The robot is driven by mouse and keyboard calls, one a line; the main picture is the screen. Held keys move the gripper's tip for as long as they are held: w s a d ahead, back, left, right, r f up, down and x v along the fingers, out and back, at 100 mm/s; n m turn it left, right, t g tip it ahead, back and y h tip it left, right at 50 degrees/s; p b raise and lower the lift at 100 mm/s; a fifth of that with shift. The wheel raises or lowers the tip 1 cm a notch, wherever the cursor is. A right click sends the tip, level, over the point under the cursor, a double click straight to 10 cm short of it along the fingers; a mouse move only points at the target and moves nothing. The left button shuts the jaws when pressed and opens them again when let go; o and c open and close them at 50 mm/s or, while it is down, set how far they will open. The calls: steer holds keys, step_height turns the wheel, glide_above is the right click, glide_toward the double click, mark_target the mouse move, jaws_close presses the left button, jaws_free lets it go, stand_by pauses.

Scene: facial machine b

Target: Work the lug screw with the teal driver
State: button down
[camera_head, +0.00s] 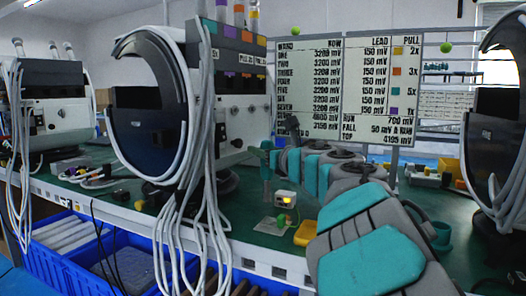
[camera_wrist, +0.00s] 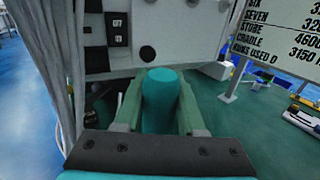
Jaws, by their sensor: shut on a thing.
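In the wrist view, the teal driver (camera_wrist: 160,98) shows as a rounded teal handle between the two green fingers of my gripper (camera_wrist: 160,112). The fingers are shut on its sides. The driver's tip is hidden. In the head view, my gripper (camera_head: 268,166) is at the end of my teal and grey arm, above the green bench and in front of the middle machine's lower right side. The machine's white panel (camera_wrist: 190,45) stands beyond the driver in the wrist view, with dark round knobs and small black labels. I cannot make out the lug screw in either view.
White cables (camera_head: 190,200) hang down the middle machine's front, left of my gripper. A small white box with a yellow light (camera_head: 286,199) and a yellow tray (camera_head: 306,233) sit on the bench. A number board (camera_head: 345,90) stands behind. Blue bins (camera_head: 105,262) are below.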

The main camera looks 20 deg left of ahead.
steer(key=shift+f+b, duration=1.95)
steer(key=shift+f, duration=0.25)
steer(key=shift+f+b, duration=0.4)
steer(key=shift+b, duration=0.3)
steer(key=m+t+h+p, duration=0.1)
steer(key=h, duration=0.1)
steer(key=m+t+h+p, duration=0.3)
steer(key=m+h, duration=0.1)
steer(key=shift+w+d+t+p, duration=0.3)
steer(key=shift+d+t+p, duration=0.1)
